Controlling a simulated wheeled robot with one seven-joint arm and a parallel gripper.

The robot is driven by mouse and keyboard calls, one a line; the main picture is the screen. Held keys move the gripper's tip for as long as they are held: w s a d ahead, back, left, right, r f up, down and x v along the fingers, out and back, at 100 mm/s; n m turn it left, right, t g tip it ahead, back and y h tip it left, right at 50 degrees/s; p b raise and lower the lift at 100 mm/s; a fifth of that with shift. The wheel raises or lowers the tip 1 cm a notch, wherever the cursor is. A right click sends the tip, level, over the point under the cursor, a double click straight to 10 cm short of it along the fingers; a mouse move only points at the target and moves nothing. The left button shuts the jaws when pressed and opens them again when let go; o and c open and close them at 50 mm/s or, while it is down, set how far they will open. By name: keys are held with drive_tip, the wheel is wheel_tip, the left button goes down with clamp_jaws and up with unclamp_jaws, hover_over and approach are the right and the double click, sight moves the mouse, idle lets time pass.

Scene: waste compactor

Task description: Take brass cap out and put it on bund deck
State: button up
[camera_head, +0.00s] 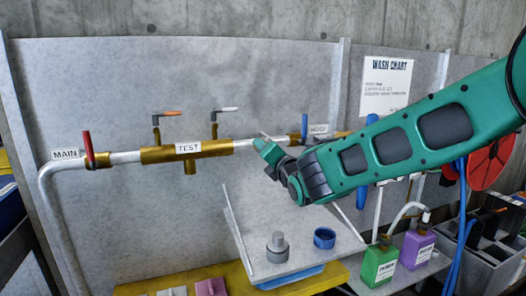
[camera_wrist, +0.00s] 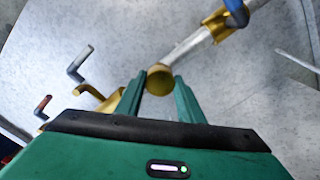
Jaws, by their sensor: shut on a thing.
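The brass cap (camera_wrist: 160,79) shows in the wrist view as a round brass disc between my two green fingers. My gripper (camera_wrist: 160,84) is shut on it. The silver pipe (camera_wrist: 188,47) lies right behind the cap; I cannot tell whether the cap still touches it. In the head view my gripper (camera_head: 264,142) is at the pipe run, right of the TEST section (camera_head: 188,150), and the cap is not clearly visible. Below it is a grey tray (camera_head: 247,222). I cannot tell for sure which surface is the bund deck; a yellow deck (camera_head: 235,276) lies under the tray.
A grey stepped piece (camera_head: 277,243) and a blue ring (camera_head: 324,238) stand on the tray, with bare space behind them. Green (camera_head: 379,265) and purple (camera_head: 416,248) bottles stand at the right. Valve handles, including a red one (camera_head: 88,148), stick out from the pipe.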

drive_tip(key=o, duration=1.3)
drive_tip(key=shift+c, duration=0.5)
drive_tip(key=m, duration=2)
drive_tip(key=shift+m, duration=0.3)
